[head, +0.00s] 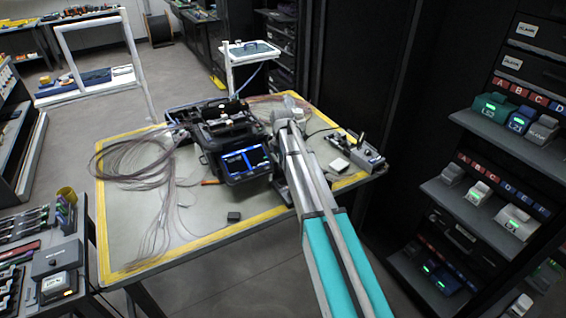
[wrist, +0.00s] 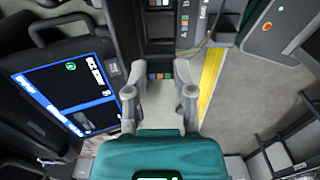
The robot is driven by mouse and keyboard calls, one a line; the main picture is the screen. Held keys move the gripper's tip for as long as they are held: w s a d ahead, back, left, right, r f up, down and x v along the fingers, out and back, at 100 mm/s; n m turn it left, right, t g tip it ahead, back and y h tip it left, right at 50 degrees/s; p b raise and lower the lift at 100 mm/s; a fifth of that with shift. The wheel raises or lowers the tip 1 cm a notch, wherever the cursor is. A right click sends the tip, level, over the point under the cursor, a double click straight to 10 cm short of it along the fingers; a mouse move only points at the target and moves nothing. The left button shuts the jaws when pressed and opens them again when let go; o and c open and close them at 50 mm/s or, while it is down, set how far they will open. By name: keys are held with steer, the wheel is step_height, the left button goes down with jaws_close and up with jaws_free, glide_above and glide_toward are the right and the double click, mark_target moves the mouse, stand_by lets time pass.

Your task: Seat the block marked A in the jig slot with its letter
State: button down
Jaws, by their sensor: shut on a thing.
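My gripper (wrist: 160,120) is shut on a teal block (wrist: 160,152) with a lit green display, at the bottom of the wrist view. The block's letter is not readable, as its lower part is cut off. In the head view my arm reaches over the table, and the gripper and held block cannot be made out. A grey jig-like fixture (head: 366,154) stands at the table's right edge. In the wrist view a dark strip with small markings (wrist: 184,22) and coloured squares lies beyond the fingers, but I cannot tell which slot is A.
A splicer with a lit blue screen (head: 246,161) stands beside my arm. Loose fibre coils (head: 125,160) cover the table's left side. A small dark block (head: 234,216) lies near the front edge. Shelves at right hold more blocks with green displays (head: 494,106).

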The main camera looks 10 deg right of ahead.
steer(key=shift+f+b, duration=2.9)
steer(key=shift+f, duration=0.2)
steer(key=shift+c, duration=1.9)
jaws_free()
steer(key=shift+w+r, duration=0.1)
steer(key=shift+r, duration=0.05)
